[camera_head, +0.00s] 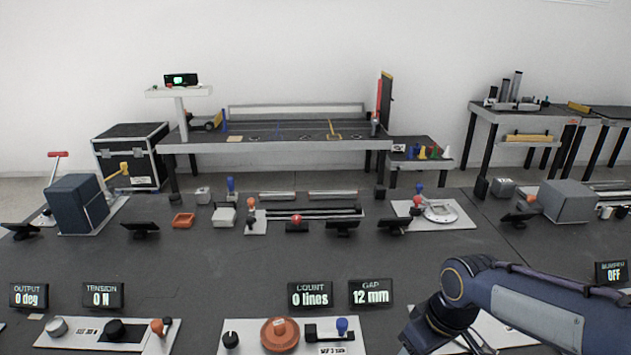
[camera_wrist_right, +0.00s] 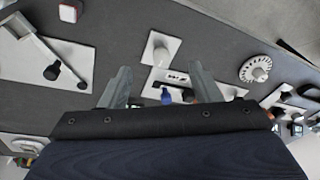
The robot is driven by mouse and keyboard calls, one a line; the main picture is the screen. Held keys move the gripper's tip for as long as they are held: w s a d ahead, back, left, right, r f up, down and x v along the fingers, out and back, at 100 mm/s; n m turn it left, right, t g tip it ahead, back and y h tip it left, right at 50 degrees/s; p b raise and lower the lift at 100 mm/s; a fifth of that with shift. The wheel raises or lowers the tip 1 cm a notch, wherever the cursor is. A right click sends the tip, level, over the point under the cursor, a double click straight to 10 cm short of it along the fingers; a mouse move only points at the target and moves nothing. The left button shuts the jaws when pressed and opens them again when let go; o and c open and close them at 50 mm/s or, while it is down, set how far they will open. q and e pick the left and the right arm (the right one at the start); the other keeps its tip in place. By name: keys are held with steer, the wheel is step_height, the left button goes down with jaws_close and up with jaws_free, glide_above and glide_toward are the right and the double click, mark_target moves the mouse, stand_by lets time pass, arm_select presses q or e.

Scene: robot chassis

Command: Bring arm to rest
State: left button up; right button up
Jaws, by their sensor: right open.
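My right arm (camera_head: 530,305) reaches in from the right edge of the head view and bends down at the bottom, right of centre. Its gripper is not clearly visible there. In the right wrist view my right gripper (camera_wrist_right: 162,88) shows two grey fingers spread apart with nothing held between them. A blue knob (camera_wrist_right: 165,97) on a white panel appears in the gap between the fingers; I cannot tell how far below it is. My left arm and left gripper are not in view.
A grey box (camera_head: 567,201) stands at right. The table's middle is fairly clear.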

steer(key=s+d+r+m+t+y, duration=0.1)
steer(key=s+m+t, duration=0.1)
steer(key=s, duration=0.5)
steer(key=s+d+r+m+t, duration=0.1)
steer(key=s+m+t, duration=0.1)
steer(key=s+m, duration=0.3)
steer(key=s, duration=0.3)
steer(key=shift+r+y, duration=0.35)
steer(key=shift+y, duration=0.05)
